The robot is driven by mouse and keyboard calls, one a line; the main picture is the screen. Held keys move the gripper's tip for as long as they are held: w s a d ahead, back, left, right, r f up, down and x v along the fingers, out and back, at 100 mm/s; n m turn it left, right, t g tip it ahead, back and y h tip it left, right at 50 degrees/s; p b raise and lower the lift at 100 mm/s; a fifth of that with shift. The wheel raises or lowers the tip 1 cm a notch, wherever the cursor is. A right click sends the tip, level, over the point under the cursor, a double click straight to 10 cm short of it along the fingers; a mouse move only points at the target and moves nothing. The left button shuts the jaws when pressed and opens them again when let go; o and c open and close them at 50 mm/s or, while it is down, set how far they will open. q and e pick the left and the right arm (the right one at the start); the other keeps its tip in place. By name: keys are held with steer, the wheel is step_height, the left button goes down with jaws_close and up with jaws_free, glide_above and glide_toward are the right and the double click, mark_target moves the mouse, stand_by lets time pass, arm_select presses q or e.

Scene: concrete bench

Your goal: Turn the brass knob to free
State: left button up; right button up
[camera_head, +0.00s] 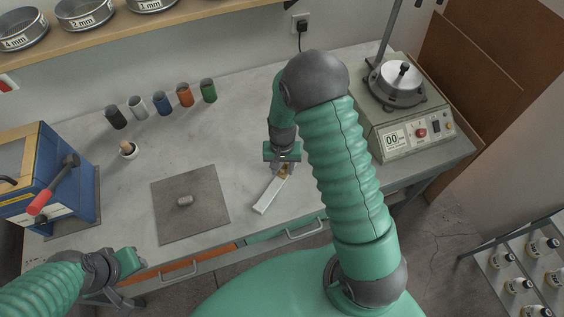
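A small brass-coloured piece (285,172), which looks like the brass knob, shows at the upper end of a pale metal bar (266,198) lying slanted on the bench. My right gripper (283,168) points down over that end, with its fingertips at the brass piece. The fingers hide part of it, and I cannot tell whether they grip it or only stand around it. The knob's turn position is too small to read. My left gripper (128,286) is at the bench's front left edge, away from the bar; its finger opening is unclear.
A grey mat (190,225) with a small metal piece (185,201) lies left of the bar. A blue box (40,172) with a red-handled lever stands far left. Several coloured cups (162,104) and a small mortar (129,150) stand behind. A sieve machine (405,110) stands right.

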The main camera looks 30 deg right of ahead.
mark_target(282, 170)
step_height(282, 170, up, 16)
steer(key=shift+r, duration=0.25)
steer(key=shift+w, duration=0.1)
